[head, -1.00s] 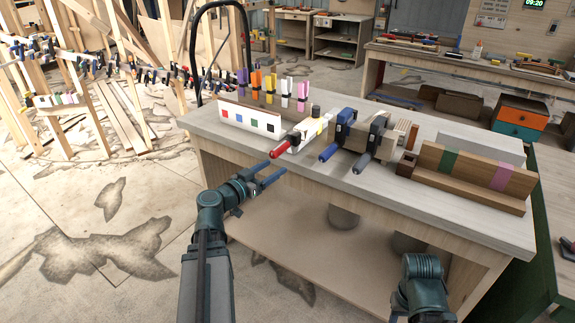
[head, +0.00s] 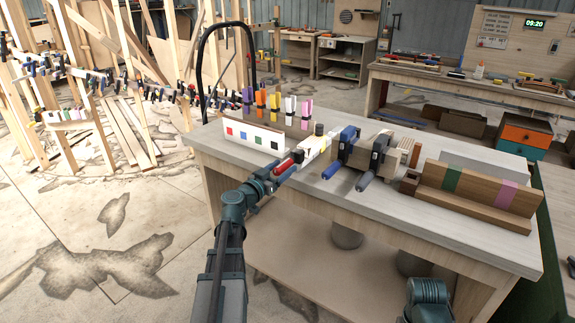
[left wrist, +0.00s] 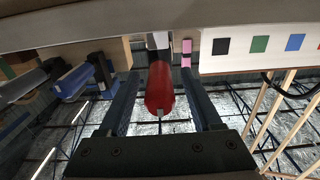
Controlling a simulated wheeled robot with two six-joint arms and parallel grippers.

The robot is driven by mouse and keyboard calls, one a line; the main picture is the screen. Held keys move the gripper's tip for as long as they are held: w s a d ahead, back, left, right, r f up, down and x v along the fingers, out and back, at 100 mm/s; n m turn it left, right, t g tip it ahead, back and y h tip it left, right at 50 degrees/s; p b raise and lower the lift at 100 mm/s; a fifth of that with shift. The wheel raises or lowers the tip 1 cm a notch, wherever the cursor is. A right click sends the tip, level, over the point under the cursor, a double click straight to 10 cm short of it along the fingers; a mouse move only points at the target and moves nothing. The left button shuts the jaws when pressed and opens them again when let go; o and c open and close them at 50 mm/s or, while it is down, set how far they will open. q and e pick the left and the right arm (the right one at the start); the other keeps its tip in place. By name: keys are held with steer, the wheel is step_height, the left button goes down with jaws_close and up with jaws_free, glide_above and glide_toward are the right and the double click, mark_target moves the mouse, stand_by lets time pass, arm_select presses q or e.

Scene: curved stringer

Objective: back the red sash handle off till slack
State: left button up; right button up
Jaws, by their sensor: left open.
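The red sash handle (head: 284,166) sticks out over the front edge of the workbench (head: 390,198), at the near end of a light-coloured clamp. My left gripper (head: 284,173) has reached it, and its fingers partly hide it in the head view. In the left wrist view the red handle (left wrist: 160,90) lies between the two dark fingers of my left gripper (left wrist: 161,76). The fingers are open, one on each side, with a gap to the handle on both sides. My right gripper is not visible; only part of my right arm shows at the bottom.
Two more clamps, one with a blue handle (head: 331,170) and one with a dark grey handle (head: 366,181), stand close to the right. A white board with coloured squares (head: 254,135) stands to the left. Brown wooden boards (head: 480,190) sit at the right end.

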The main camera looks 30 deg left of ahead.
mark_target(288, 164)
arm_select(q)
steer(key=shift+w+d, duration=0.15)
steer(key=shift+w, duration=1.45)
jaws_close()
